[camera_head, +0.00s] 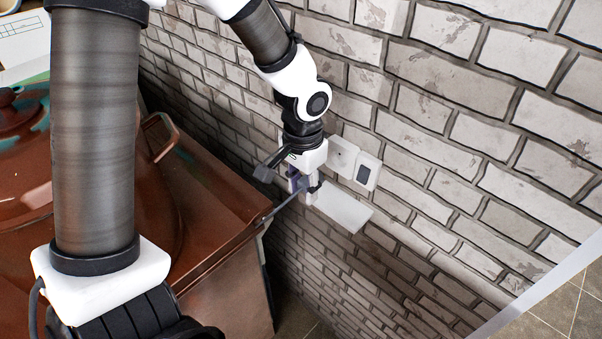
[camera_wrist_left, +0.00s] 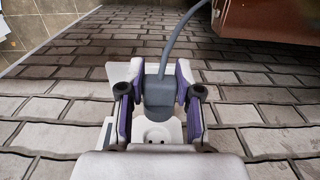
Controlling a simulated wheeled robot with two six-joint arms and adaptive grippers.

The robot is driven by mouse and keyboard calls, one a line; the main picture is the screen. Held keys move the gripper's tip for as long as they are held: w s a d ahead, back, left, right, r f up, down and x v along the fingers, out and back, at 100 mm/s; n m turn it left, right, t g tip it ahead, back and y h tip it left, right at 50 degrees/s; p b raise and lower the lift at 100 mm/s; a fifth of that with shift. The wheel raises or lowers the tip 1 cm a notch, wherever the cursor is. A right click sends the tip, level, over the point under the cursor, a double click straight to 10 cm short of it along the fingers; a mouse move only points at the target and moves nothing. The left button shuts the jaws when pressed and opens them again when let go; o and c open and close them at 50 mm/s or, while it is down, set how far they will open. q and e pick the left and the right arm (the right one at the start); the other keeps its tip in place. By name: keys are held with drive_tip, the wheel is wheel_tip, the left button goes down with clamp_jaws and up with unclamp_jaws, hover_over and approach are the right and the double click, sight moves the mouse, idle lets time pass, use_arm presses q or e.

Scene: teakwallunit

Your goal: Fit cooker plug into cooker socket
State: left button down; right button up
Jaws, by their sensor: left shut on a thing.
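My left gripper (camera_head: 304,190) is close to the brick wall in the head view. In the left wrist view, the gripper (camera_wrist_left: 159,103) is shut on the grey cooker plug (camera_wrist_left: 157,98) between its purple-padded fingers. A grey cable (camera_wrist_left: 172,48) runs from the plug toward the brown cooker (camera_wrist_left: 265,20). The gap between plug and wall cannot be told. My right gripper is not in view.
The brown cooker (camera_head: 222,265) stands left of the gripper, with a large brown pot (camera_head: 20,180) on it. White wall fittings (camera_head: 343,157) and a dark-centred switch plate (camera_head: 366,171) are right of the gripper. A white panel (camera_head: 343,207) is below them. Bare wall extends right.

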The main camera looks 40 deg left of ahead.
sight(321, 173)
use_arm(q)
drive_tip(key=w+p, duration=0.2)
drive_tip(key=w, duration=0.2)
drive_tip(key=shift+d+r+p, duration=0.2)
drive_tip(key=shift+r+p, duration=0.05)
drive_tip(key=shift+p, duration=0.15)
drive_tip(key=shift+w+f+p, duration=0.2)
drive_tip(key=shift+w+p, duration=0.15)
drive_tip(key=shift+w, duration=0.25)
drive_tip(key=shift+w+d+p, duration=0.1)
drive_tip(key=shift+w+p, duration=0.2)
drive_tip(key=shift+w+p, duration=0.9)
drive_tip(key=shift+p, duration=0.4)
idle(0.8)
drive_tip(key=shift+w+r+p, duration=0.1)
drive_tip(key=shift+w+p, duration=0.15)
drive_tip(key=shift+p, duration=0.05)
idle(0.6)
